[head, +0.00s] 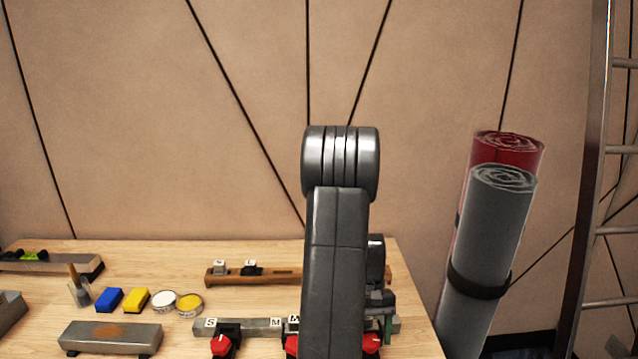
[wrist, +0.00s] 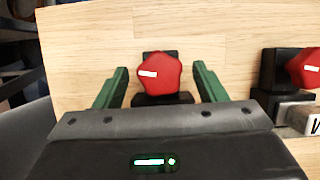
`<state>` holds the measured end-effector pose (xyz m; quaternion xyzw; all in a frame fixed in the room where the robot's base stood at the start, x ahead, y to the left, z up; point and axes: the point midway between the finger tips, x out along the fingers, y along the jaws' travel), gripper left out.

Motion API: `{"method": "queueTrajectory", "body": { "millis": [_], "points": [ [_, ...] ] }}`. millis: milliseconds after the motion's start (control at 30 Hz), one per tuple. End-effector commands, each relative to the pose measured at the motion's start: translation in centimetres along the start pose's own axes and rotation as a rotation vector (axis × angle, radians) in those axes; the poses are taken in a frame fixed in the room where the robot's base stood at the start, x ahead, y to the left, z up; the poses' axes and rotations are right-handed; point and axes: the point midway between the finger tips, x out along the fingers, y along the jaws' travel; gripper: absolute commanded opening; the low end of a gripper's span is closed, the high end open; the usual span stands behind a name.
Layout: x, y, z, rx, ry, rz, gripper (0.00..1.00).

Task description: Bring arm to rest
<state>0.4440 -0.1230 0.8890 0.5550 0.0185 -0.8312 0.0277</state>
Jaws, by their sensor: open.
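My arm (head: 335,250) stands upright in the middle of the head view and hides most of my gripper (wrist: 162,85). In the wrist view its two green fingers are spread apart, one on each side of a red knob (wrist: 160,72) with a white mark on a black mount. Wood shows between each finger and the knob, and the gripper looks empty. In the head view, red knobs show at the left (head: 221,347), partly behind my arm (head: 291,345), and just right of it (head: 371,343).
The wooden bench (head: 120,262) holds a wooden bar (head: 285,275), blue (head: 109,300) and yellow (head: 137,300) blocks, two round tins and a grey block (head: 110,338). Rolled mats (head: 490,240) and a ladder (head: 590,190) stand at the right. The wall behind my arm is clear.

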Motion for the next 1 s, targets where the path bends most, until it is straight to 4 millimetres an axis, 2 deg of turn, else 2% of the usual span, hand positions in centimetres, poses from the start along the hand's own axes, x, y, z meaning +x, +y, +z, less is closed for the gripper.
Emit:
{"method": "queueTrajectory", "body": {
  "millis": [300, 500, 700, 1000],
  "points": [
    [0.09, -0.35, 0.06, -0.384, -0.001, 0.159, 0.65],
    [0.11, -0.42, 0.13, -0.573, 0.000, 0.238, 0.65],
    [0.08, -0.41, 0.16, -0.661, 0.000, 0.274, 0.65],
    [0.05, -0.40, 0.16, -0.673, 0.000, 0.279, 0.65]
  ]
}}
